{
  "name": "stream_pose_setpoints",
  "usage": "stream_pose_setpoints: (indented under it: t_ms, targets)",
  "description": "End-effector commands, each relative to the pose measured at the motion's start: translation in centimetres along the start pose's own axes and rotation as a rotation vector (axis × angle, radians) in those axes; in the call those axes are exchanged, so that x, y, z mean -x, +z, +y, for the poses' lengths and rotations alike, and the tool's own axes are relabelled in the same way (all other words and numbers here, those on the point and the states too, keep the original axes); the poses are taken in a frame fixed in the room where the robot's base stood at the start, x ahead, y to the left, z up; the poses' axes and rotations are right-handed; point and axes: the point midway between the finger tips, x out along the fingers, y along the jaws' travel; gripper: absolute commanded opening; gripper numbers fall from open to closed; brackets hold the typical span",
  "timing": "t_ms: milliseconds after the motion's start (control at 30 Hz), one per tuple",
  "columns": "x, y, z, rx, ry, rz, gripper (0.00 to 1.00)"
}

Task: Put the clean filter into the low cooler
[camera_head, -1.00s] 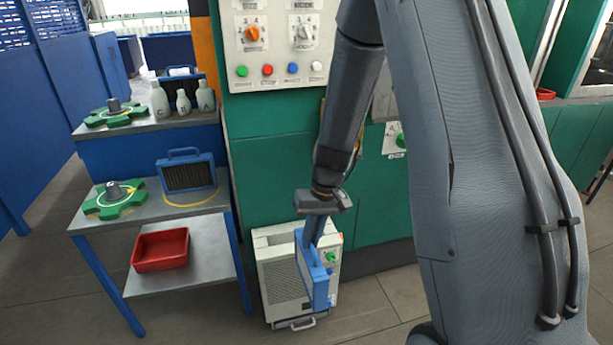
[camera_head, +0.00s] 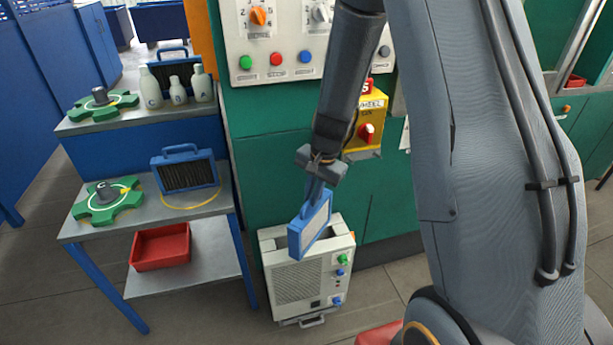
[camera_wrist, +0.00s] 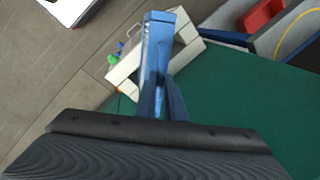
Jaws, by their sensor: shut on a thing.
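My gripper (camera_head: 317,187) is shut on a blue-framed filter with a pale face (camera_head: 313,225), which it holds tilted in the air. The low cooler (camera_head: 300,283), a cream box with a front grille and green and blue knobs, stands on the floor against the green cabinet. An open slot shows in its top.
A dark-faced blue filter (camera_head: 186,172) stands on the left table's shelf (camera_head: 160,205), beside a green fixture (camera_head: 108,200). Below is a red tray (camera_head: 160,246). White bottles (camera_head: 178,91) stand higher up. A yellow switch box (camera_head: 367,125) juts from the green cabinet above the cooler.

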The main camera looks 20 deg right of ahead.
Motion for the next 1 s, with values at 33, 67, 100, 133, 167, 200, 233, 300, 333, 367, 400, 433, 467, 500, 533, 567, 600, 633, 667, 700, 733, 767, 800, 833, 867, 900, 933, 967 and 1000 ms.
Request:
stream_pose_setpoints:
  t_ms: [33,67,100,133,167,200,233,300,333,367,400,433,467,500,533,567,600,633,667,700,733,767,800,833,867,900,933,967,1000]
  targets:
    - [0.3,-0.2,-0.5,-0.067,0.0,0.015,0.0]
    - [0.3,-0.4,-0.7,-0.111,0.0,0.024,0.0]
    - [0.4,-0.6,-1.1,-0.167,0.0,0.035,0.0]
    - [0.5,-0.8,-1.3,-0.207,0.0,0.043,0.0]
    - [0.5,-0.9,-1.5,-0.247,0.0,0.05,0.0]
    - [0.6,-1.1,-1.8,-0.298,0.0,0.06,0.0]
    - [0.7,-1.3,-2.0,-0.335,0.0,0.068,0.0]
    - [0.8,-1.7,-2.5,-0.417,-0.001,0.085,0.0]
    - [0.9,-1.8,-2.6,-0.45,-0.001,0.092,0.0]
    - [0.9,-1.9,-2.8,-0.482,0.0,0.098,0.0]
    - [1.0,-2.0,-3.0,-0.52,0.0,0.105,0.0]
    - [1.0,-2.1,-3.2,-0.549,0.0,0.111,0.0]
    - [1.1,-2.3,-3.4,-0.573,0.0,0.116,0.0]
    - [1.1,-2.4,-3.5,-0.605,0.001,0.122,0.0]
    - [1.1,-2.5,-3.6,-0.627,0.001,0.125,0.0]
    - [1.2,-2.6,-3.6,-0.646,0.002,0.129,0.0]
    - [1.2,-2.6,-3.8,-0.667,0.002,0.133,0.0]
    - [1.2,-2.7,-3.9,-0.681,0.002,0.136,0.0]
    - [1.2,-2.7,-3.9,-0.693,0.001,0.138,0.0]
    - [1.2,-2.8,-4.0,-0.705,0.001,0.14,0.0]
    - [1.2,-2.8,-4.0,-0.711,0.001,0.141,0.0]
    - [1.2,-2.8,-4.1,-0.715,0.001,0.142,0.0]
    - [1.1,-2.8,-4.1,-0.72,0.001,0.143,0.0]
    - [1.0,-2.9,-4.1,-0.722,0.001,0.143,0.0]
    - [0.8,-2.9,-4.0,-0.723,0.001,0.143,0.0]
    - [0.6,-2.9,-4.0,-0.724,0.001,0.143,0.0]
    - [0.4,-2.9,-3.9,-0.723,0.002,0.143,0.0]
    - [0.2,-2.9,-3.9,-0.723,0.002,0.143,0.0]
    - [-0.1,-2.9,-3.8,-0.723,0.001,0.143,0.0]
